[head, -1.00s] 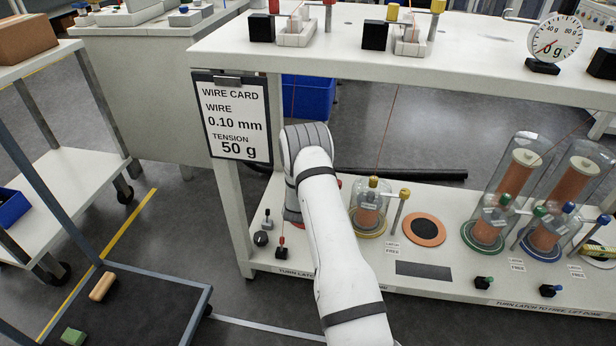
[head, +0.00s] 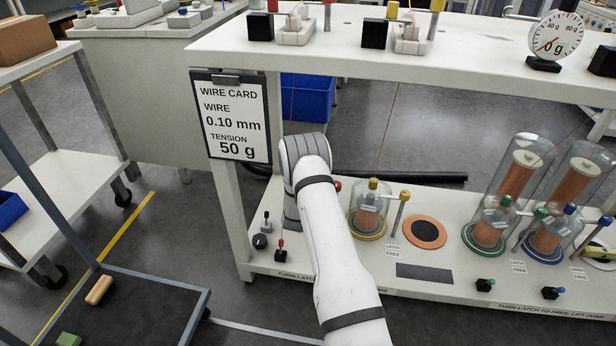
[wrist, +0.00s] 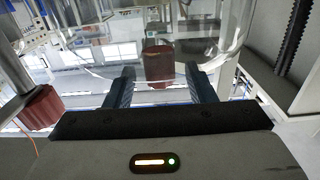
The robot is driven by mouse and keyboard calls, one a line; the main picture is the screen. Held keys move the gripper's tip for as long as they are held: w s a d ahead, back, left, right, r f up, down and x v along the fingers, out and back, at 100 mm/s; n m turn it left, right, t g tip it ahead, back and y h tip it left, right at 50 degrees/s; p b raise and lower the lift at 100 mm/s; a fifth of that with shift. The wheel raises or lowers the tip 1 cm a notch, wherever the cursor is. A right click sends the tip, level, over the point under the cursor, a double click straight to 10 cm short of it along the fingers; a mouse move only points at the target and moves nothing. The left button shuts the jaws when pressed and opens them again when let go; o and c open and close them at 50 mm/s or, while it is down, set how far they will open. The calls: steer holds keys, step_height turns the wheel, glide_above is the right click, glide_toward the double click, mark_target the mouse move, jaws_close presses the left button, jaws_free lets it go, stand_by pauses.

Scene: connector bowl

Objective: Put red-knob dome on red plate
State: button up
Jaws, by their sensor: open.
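In the head view my arm covers my gripper and most of the red station. One small red knob (head: 337,186) shows at the arm's right edge; I cannot tell whether it belongs to the dome or a latch. In the wrist view my gripper (wrist: 160,88) is open. A dark red cylinder (wrist: 158,62) shows between its fingers, seen with clear curved glass; contact cannot be told. A second dark red piece (wrist: 38,108) is at the left. An orange-rimmed plate (head: 426,231) with a dark centre lies bare on the lower shelf. No plainly red plate shows.
A yellow-knob dome (head: 369,212) and yellow latch post (head: 401,212) stand right of my arm. Green-knob (head: 490,225) and blue-knob (head: 549,232) domes are farther right. The upper shelf (head: 450,80) overhangs. A small red-topped black block (head: 281,254) sits left of my arm.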

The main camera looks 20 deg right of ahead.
steer(key=shift+r, duration=0.2)
steer(key=p+v, duration=0.4)
steer(key=v, duration=0.8)
